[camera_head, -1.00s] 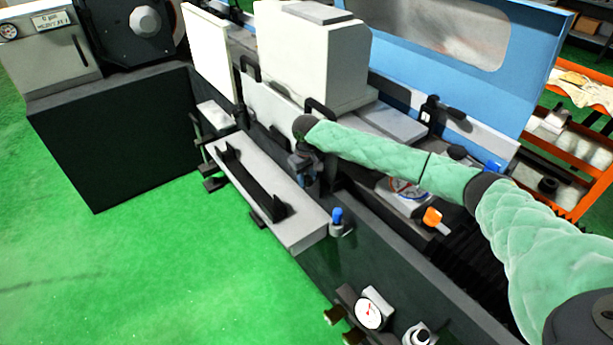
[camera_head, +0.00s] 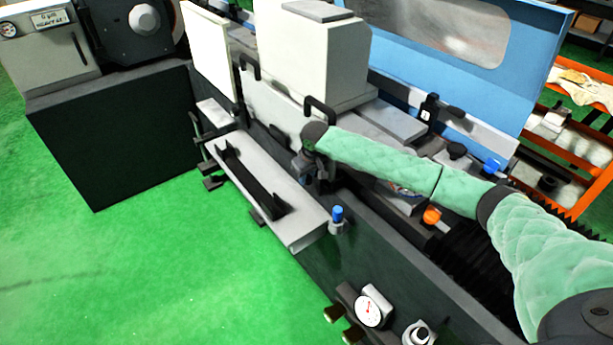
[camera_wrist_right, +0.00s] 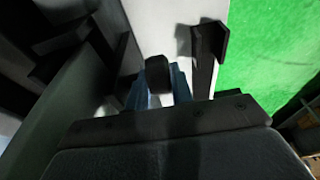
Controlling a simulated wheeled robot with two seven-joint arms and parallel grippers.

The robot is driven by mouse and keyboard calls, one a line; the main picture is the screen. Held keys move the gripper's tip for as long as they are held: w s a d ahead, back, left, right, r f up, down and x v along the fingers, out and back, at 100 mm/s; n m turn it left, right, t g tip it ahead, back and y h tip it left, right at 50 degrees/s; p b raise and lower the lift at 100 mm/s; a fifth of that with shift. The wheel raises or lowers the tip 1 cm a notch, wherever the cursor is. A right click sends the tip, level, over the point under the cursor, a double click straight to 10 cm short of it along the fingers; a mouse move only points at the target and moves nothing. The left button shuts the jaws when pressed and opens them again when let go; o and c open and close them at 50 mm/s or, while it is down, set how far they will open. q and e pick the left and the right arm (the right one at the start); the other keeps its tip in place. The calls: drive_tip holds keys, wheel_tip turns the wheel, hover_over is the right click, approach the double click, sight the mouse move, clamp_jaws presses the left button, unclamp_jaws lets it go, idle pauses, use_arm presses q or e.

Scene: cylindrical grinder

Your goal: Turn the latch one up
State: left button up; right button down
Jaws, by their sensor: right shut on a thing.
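My right gripper (camera_head: 308,182) points down at the front of the grinder, just behind the pale ledge (camera_head: 300,234). In the right wrist view the bluish fingers (camera_wrist_right: 159,92) are closed on a small dark block (camera_wrist_right: 158,74), which looks like the end of the latch. The rest of the latch is hidden by the fingers and my wrist, so its angle cannot be told. In the head view my right wrist and green-sleeved arm cover the place where the gripper meets the machine. My left gripper is not in view.
A dark bracket (camera_head: 250,185) stands on the ledge, left of my right gripper. A blue-topped knob (camera_head: 337,216) and a dial gauge (camera_head: 369,308) are nearer. The white housing (camera_head: 315,60) rises behind. The green floor (camera_head: 190,265) at left is clear.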

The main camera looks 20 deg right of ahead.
drive_tip(key=shift+s+f+t, duration=0.15)
drive_tip(key=shift+t, duration=0.35)
drive_tip(key=shift+d+t+y, duration=0.1)
drive_tip(key=shift+t+y, duration=0.2)
drive_tip(key=shift+t, duration=0.1)
drive_tip(key=shift+s+t+b, duration=0.1)
drive_tip(key=shift+t+b, duration=0.2)
drive_tip(key=shift+b, duration=0.15)
drive_tip(key=shift+f+t+y, duration=0.1)
drive_tip(key=shift+t+y, duration=0.2)
drive_tip(key=shift+t, duration=0.1)
drive_tip(key=shift+s+t+y+b, duration=0.1)
drive_tip(key=shift+t+y+b, duration=0.3)
drive_tip(key=shift+t+b, duration=0.65)
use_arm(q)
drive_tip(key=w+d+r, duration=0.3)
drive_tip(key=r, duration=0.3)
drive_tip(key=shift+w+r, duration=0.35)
use_arm(e)
drive_tip(key=shift+t, duration=0.45)
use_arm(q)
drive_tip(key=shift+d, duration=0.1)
use_arm(e)
drive_tip(key=shift+d, duration=0.1)
drive_tip(key=c, duration=1.5)
unclamp_jaws()
